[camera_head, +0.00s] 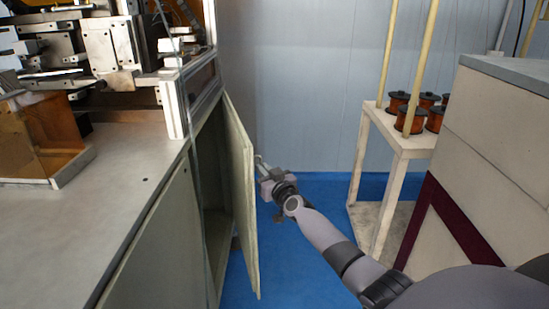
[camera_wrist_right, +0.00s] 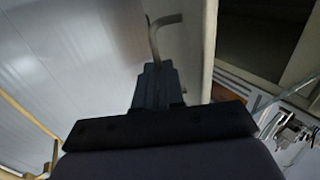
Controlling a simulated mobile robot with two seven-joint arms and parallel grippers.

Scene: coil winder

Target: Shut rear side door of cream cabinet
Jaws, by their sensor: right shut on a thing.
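The cream cabinet (camera_head: 157,240) stands on the left under the machine. Its rear side door (camera_head: 240,185) is swung open and stands out over the floor, with the dark inside of the cabinet showing behind it. My right gripper (camera_head: 264,172) is at the door's outer face, shut on the bent metal door handle (camera_head: 259,161). In the right wrist view, the handle (camera_wrist_right: 155,40) rises from between the closed fingers (camera_wrist_right: 156,85), and the door's edge (camera_wrist_right: 208,60) runs along their right. My left gripper is not in view.
A white stand (camera_head: 392,140) with several copper-coloured spools is on the right, beside a cream box-like unit (camera_head: 490,145) with a grey top. Blue floor (camera_head: 285,255) is clear beside the door. A pale wall (camera_head: 300,70) is behind.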

